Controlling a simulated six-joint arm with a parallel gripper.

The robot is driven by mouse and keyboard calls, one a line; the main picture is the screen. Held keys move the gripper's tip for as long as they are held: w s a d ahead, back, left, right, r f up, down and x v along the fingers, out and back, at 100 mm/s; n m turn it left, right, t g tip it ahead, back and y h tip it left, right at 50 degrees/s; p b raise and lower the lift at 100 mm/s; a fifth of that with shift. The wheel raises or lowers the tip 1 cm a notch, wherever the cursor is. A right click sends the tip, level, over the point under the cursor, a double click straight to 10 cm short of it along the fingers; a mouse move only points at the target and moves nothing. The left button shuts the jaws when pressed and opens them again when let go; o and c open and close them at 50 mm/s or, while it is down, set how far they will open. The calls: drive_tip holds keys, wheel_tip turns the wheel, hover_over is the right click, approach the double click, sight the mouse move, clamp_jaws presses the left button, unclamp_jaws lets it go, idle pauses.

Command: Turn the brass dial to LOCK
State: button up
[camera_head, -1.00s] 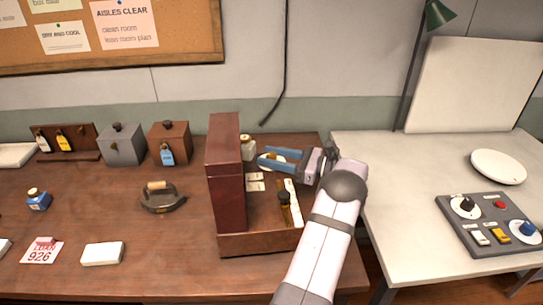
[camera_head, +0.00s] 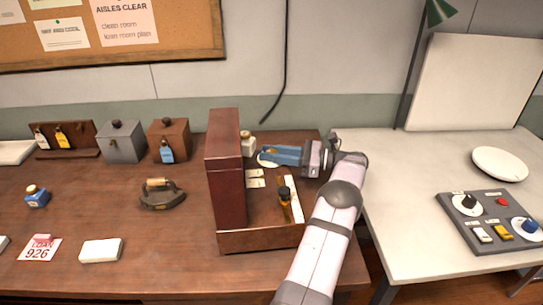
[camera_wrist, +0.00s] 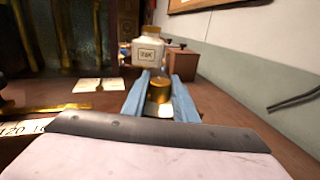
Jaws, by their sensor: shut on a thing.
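The brass dial (camera_wrist: 160,91) is a short gold cylinder between my two blue fingers in the wrist view. My gripper (camera_wrist: 158,88) is shut on it, with a finger on either side. In the head view my gripper (camera_head: 272,155) reaches in from the right, just behind the open brown case. A white disc (camera_head: 266,161) shows partly under the fingertips, and some white also shows below the dial in the wrist view. The fingers hide most of the disc and dial. I cannot read a LOCK mark or the dial's setting.
The brown case (camera_head: 226,185) stands close by with an upright panel and small items. A white labelled bottle (camera_wrist: 148,52) stands just beyond the dial. An iron (camera_head: 162,194) and boxes are left. A control panel (camera_head: 490,221) lies on the right table.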

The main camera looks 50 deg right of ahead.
sight(272, 151)
drive_tip(key=shift+w+d+r+n+y+b, duration=0.1)
drive_tip(key=shift+d+n+y+b, duration=0.2)
drive_tip(key=shift+n+y, duration=0.15)
drive_tip(key=shift+a+n+g+y, duration=0.25)
drive_tip(key=shift+g+y, duration=0.2)
drive_tip(key=shift+g, duration=0.15)
drive_tip(key=o, duration=1)
drive_tip(key=shift+a, duration=0.1)
drive_tip(key=shift+o, duration=0.2)
drive_tip(key=shift+b, duration=0.3)
wheel_tip(272, 151, up, 8)
drive_tip(key=shift+r+p, duration=0.15)
drive_tip(key=shift+p, duration=0.8)
drive_tip(key=shift+r+p, duration=0.7)
drive_tip(key=shift+r, duration=0.1)
